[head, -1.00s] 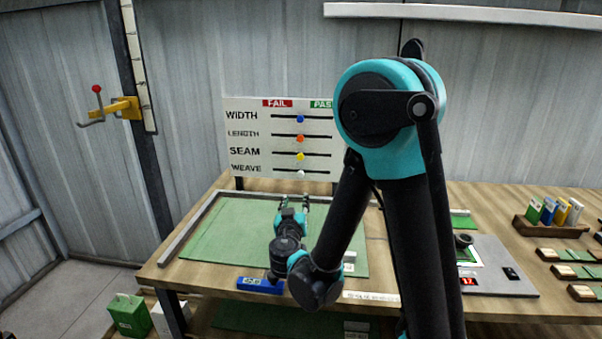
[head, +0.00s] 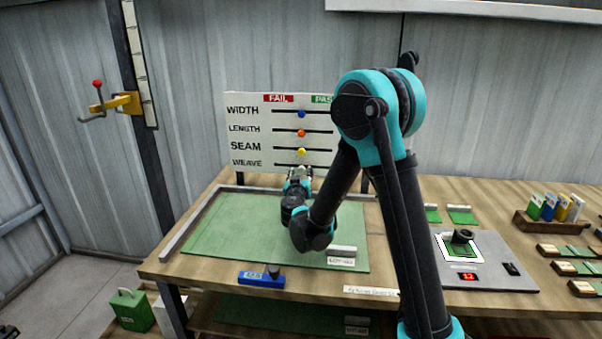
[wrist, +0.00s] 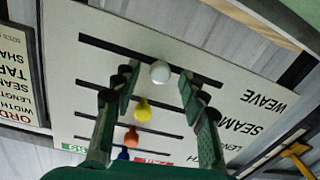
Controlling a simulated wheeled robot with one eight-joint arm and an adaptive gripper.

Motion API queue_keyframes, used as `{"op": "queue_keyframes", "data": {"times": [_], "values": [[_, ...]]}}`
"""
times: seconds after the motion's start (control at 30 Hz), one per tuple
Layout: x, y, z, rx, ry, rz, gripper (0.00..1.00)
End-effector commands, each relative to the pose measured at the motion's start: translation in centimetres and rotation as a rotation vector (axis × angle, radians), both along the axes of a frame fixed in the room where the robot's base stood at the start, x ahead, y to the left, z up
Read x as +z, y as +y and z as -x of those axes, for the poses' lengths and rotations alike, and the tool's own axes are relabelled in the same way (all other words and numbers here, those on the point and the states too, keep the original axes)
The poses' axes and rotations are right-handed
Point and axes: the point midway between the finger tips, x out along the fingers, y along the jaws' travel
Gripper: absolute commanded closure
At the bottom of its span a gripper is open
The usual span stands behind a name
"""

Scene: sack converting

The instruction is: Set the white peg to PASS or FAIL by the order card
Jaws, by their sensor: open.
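The white peg (wrist: 160,72) sits near the middle of the WEAVE slot on the white board (head: 242,130). In the wrist view, my gripper (wrist: 158,82) is open, with one finger on each side of the peg in the picture. I cannot tell whether the fingertips reach around it. In the head view my gripper (head: 300,172) is at the board's lower edge and mostly covers the WEAVE peg. The red FAIL label (head: 278,98) and green PASS label (head: 321,99) head the board. The order card (wrist: 17,80) is partly visible, inverted and cut off.
Blue (head: 301,114), orange (head: 301,133) and yellow (head: 301,151) pegs sit in the slots above. A green mat (head: 225,235) lies below the board. A grey scale unit (head: 500,270) stands at right. My arm hides the board's right part.

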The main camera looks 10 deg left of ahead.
Motion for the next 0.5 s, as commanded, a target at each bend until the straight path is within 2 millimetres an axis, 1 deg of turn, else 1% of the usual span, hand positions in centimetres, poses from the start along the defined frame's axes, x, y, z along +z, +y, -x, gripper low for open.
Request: {"op": "queue_keyframes", "data": {"times": [0.03,0.17,0.43,0.5], "values": [[0.00,0.00,-0.42,0.000,0.000,0.000,0.57],[0.00,0.00,-0.96,0.000,0.000,0.000,0.57],[0.00,0.00,-1.04,0.000,0.000,0.000,0.57],[0.00,0.00,-1.03,0.000,0.000,0.000,0.66]]}}
